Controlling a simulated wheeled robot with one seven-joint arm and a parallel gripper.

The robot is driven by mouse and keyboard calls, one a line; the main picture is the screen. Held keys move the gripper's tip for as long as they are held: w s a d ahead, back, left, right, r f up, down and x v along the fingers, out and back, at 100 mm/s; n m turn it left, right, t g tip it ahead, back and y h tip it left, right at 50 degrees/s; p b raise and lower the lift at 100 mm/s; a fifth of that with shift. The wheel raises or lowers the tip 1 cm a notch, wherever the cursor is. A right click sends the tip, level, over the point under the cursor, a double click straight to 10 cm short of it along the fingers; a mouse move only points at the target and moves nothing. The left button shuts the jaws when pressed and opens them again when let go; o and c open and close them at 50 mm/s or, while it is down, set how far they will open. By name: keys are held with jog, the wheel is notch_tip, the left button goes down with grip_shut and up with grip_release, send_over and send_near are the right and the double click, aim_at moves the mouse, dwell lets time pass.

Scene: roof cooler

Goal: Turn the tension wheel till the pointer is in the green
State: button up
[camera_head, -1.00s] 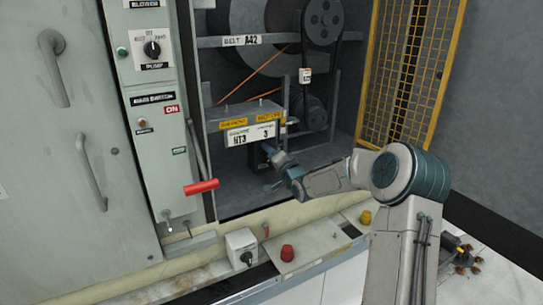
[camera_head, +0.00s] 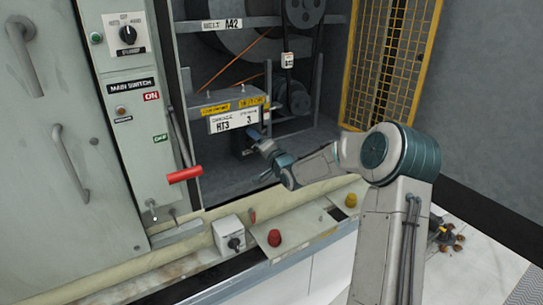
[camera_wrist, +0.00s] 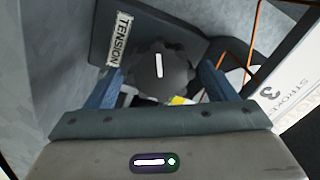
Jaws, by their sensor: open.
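The tension wheel (camera_wrist: 160,72) is a dark knob with a notched rim and a white line on its face. It shows in the wrist view beside a white TENSION label (camera_wrist: 121,40). My gripper (camera_wrist: 165,90) is open, its two blue fingers either side of the wheel's near part; I cannot tell whether they touch it. In the head view my gripper (camera_head: 258,140) reaches into the cabinet, below the plate marked HT3 and 3 (camera_head: 234,119), and the wheel is hidden there. A small yellow patch (camera_wrist: 180,101) shows between the fingers. No pointer can be made out.
A lever with a red handle (camera_head: 185,175) sticks out at the left. A yellow mesh door (camera_head: 392,65) stands open at the right.

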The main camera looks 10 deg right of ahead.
jog(key=v, duration=1.2)
jog(key=shift+b, duration=0.4)
jog(key=s+a+n+g+h+p, duration=0.1)
jog(key=s+n+g, duration=0.3)
jog(key=s, duration=1.3)
jog(key=s+a+n+g+h+p, duration=0.2)
jog(key=s+g, duration=0.8)
jog(key=s, duration=0.8)
jog(key=a+n+h, duration=0.1)
jog(key=n+h, duration=0.1)
jog(key=shift+a+n+h, duration=0.3)
jog(key=shift+n, duration=0.1)
